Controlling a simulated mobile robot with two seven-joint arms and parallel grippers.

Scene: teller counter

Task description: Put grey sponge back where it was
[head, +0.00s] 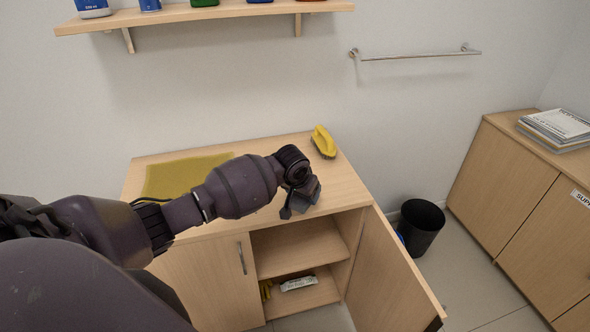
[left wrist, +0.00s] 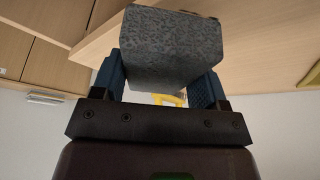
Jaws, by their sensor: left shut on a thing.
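The grey sponge (left wrist: 172,45) is a speckled block between the two blue-padded fingers of my left gripper (left wrist: 163,82) in the left wrist view. My left gripper (head: 302,200) is shut on it. In the head view the gripper is over the front right part of the wooden counter top (head: 343,186), above the open cabinet. The sponge is mostly hidden there by the gripper. I cannot tell whether it touches the counter. My right gripper is in neither view.
A black bin (head: 421,225) stands right. A wall shelf (head: 200,14) holds bottles.

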